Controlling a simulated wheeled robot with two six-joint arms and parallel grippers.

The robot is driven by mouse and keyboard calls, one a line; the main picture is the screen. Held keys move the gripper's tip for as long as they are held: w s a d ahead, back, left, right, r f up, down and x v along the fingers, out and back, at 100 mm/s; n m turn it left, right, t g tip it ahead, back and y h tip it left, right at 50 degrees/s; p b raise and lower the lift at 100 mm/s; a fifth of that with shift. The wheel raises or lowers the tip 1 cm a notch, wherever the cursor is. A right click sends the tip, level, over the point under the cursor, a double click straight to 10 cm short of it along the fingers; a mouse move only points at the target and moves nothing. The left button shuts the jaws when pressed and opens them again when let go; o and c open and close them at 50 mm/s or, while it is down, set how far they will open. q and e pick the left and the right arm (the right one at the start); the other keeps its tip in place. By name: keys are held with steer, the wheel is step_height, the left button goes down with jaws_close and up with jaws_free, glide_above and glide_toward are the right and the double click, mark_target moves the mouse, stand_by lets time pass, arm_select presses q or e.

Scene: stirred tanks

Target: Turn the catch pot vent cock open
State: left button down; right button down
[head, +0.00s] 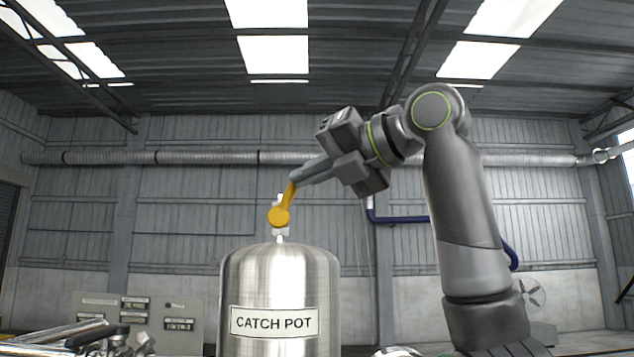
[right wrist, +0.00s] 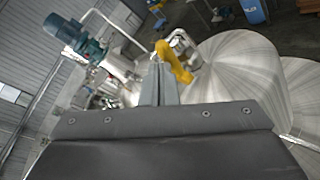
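The catch pot (head: 281,275) is a brushed steel vessel with a "CATCH POT" label, below centre in the head view. The vent cock on its top has a yellow lever (head: 285,207). The lever points up and tilts to the right from its round hub. My right gripper (head: 295,179) reaches in from the right, its fingers at the lever's upper end. In the right wrist view the fingers look shut together, and the yellow lever (right wrist: 173,62) lies beside their tips. They appear to touch it, but contact is not certain. My left gripper is not in view.
A panel with several dark labels (head: 140,318) stands behind at the left. Metal pipes and fittings (head: 100,338) fill the lower left corner. A blue pipe (head: 400,219) runs behind my right arm. The space left of the lever is free.

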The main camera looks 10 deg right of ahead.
steer(key=shift+w+a+r, duration=0.2)
steer(key=shift+a+r, duration=0.35)
steer(key=shift+a, duration=0.35)
stand_by(0.3)
